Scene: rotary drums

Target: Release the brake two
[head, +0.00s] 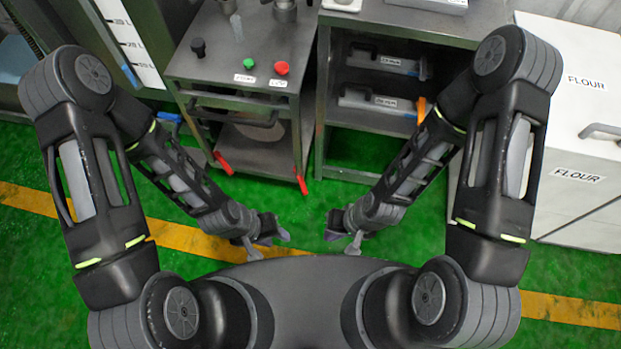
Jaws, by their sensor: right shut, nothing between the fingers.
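Two red brake levers stick out low at the front of the steel cart (235,75). One red lever (223,163) is at the cart's left foot, and the other red lever (301,183) is at its right foot. I see no label telling which is brake two. My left gripper (268,241) is below and between the levers in the picture, apart from both; its jaw gap is unclear. My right gripper (344,238) is shut and empty, to the lower right of the right lever and apart from it.
The cart's top has a green button (249,64), a red button (281,68) and a black knob (198,47). A steel shelf (400,30) with grey containers stands right of it. White flour bins (575,150) stand at far right. Green floor is clear before the cart.

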